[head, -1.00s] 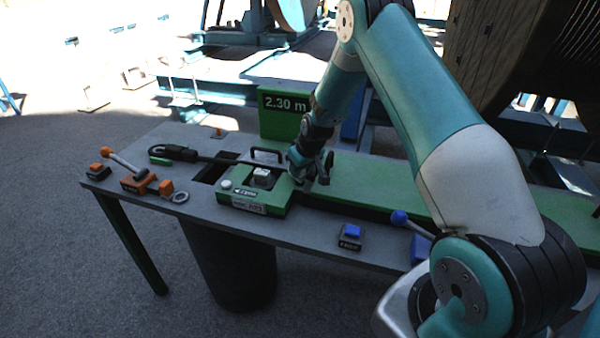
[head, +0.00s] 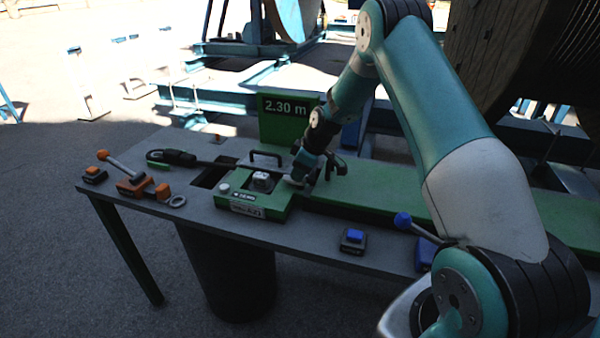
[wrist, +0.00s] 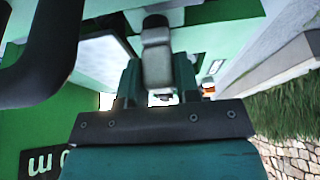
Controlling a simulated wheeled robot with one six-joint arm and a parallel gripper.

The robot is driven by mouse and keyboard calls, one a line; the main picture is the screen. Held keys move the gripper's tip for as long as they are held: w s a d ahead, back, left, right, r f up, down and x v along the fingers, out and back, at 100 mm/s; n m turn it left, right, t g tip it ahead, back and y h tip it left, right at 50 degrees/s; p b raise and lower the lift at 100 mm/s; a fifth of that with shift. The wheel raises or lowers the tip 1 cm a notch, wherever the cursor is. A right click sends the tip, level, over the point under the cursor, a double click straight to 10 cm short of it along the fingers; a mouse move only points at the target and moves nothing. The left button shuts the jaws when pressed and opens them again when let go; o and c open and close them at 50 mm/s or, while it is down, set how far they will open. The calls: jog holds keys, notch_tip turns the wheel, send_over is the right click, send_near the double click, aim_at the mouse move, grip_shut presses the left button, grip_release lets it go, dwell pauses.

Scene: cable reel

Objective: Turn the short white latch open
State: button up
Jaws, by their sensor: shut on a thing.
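The green box (head: 252,205) sits on the grey bench, with a raised dark-and-grey part (head: 262,181) on its top. My gripper (head: 299,177) is low at the box's right edge. A small white piece, which looks like the short white latch (head: 293,182), shows at its fingertips. In the wrist view, the pale latch (wrist: 157,50) stands between the fingers of my gripper (wrist: 158,78), which are shut on it. The latch's pivot is hidden, and its exact angle is unclear.
A black handle (head: 265,154) arches behind the box, and it looms close in the wrist view (wrist: 45,55). A green display (head: 284,120) reads 2.30 m. An orange-handled lever (head: 125,173) is at left, a blue button (head: 354,237) and blue-knobbed lever (head: 403,220) at right.

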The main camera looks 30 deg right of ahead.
jog(key=shift+d, duration=0.1)
dwell(0.3)
jog(key=o, duration=0.9)
jog(key=shift+r, duration=0.1)
jog(key=b+v, duration=0.2)
jog(key=v, duration=1.5)
jog(key=shift+s, duration=0.2)
